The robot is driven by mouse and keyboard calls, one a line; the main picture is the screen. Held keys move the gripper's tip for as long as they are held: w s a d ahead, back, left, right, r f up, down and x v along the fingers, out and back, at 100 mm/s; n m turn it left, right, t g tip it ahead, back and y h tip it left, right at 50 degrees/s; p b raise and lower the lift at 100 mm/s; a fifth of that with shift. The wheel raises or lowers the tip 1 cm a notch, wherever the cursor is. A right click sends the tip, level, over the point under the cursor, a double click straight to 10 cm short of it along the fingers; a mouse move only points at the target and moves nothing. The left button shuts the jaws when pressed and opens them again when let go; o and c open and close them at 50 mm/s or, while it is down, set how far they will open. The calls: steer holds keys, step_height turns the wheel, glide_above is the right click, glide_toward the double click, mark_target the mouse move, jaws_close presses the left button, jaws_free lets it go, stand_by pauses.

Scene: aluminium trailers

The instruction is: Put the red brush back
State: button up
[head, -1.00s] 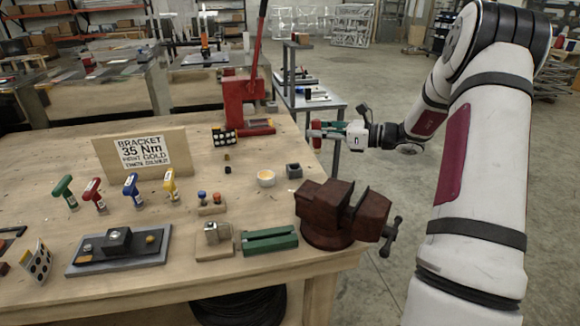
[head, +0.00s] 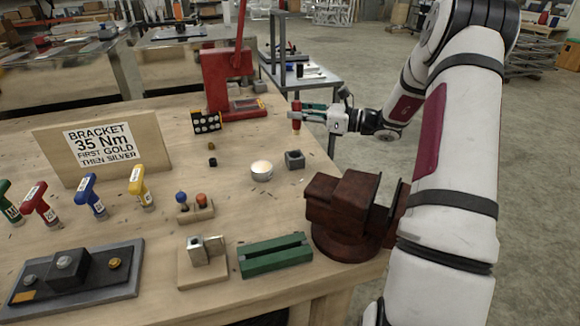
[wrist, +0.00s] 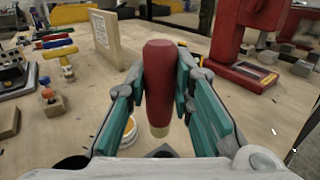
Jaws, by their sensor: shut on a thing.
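The red brush (head: 296,114) is in my gripper (head: 303,114), held roughly upright above the right back part of the bench. In the wrist view its thick red handle (wrist: 158,72) stands between the two green-padded fingers. Its lower end is pale; the bristles cannot be made out. A small dark grey block with a square opening (head: 295,159) stands on the bench below the brush. It shows partly in the wrist view (wrist: 163,151), just under the brush, mostly hidden by my gripper. A round white cup (head: 262,177) with pale contents stands to its left.
A dark red vise (head: 341,208) stands at the bench's right front edge. A red press (head: 222,82) stands behind, with a dotted block (head: 206,122) beside it. A green block (head: 274,259), a sign board (head: 49,150) and several T-handled tools are further left and forward.

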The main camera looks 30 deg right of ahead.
steer(key=shift+w+f+b, duration=0.3)
steer(key=shift+w+f, duration=0.15)
steer(key=shift+f, duration=0.35)
step_height(320, 180, down, 9)
steer(key=shift+f, duration=0.2)
steer(key=shift+f, duration=0.1)
steer(key=shift+f, duration=0.1)
steer(key=o, duration=0.9)
